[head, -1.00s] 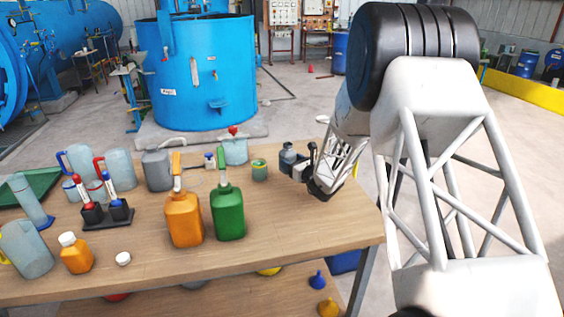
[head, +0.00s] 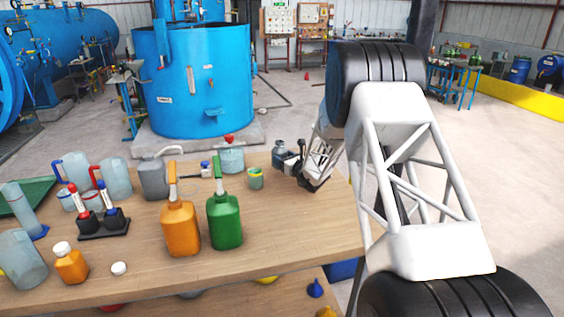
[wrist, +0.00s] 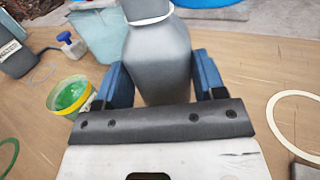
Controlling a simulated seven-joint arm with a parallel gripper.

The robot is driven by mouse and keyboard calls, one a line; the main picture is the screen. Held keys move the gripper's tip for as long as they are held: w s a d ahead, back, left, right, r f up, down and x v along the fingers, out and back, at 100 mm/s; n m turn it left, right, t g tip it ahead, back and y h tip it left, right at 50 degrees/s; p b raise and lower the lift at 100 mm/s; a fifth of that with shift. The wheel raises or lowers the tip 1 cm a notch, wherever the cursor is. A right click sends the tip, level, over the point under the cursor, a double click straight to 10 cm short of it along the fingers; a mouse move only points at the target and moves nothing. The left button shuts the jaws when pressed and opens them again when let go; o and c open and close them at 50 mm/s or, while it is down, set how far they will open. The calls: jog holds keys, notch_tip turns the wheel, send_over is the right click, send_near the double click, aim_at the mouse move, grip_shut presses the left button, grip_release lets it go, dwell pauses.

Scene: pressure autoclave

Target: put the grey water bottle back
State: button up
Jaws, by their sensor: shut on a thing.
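The grey water bottle (head: 279,147) is at the far right part of the table, by the back edge. It has a grey body with a pale ring at the neck in the wrist view (wrist: 158,50). My gripper (head: 286,160) is shut on it, with one blue finger pad on each side of the body in the wrist view. The bottle looks roughly upright. Its base is hidden, so I cannot tell whether it touches the table (head: 300,225).
A yellow-green tub (head: 255,179) stands just left of my gripper. A clear red-topped vessel (head: 231,158), a grey jerrycan (head: 154,178), an orange bottle (head: 180,228) and a green bottle (head: 224,220) stand further left.

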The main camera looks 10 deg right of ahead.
aim_at(282, 153)
jog(key=shift+w+d+f, duration=0.1)
jog(key=shift+w+d, duration=0.05)
jog(key=shift+w, duration=1.15)
jog(key=shift+w+d+f, duration=0.1)
jog(key=shift+w, duration=1.15)
jog(key=shift+f, duration=1.75)
jog(key=shift+f, duration=0.2)
jog(key=o, duration=1.1)
jog(key=shift+r, duration=0.15)
jog(key=shift+v, duration=0.8)
jog(key=v, duration=1)
jog(key=shift+s, duration=0.2)
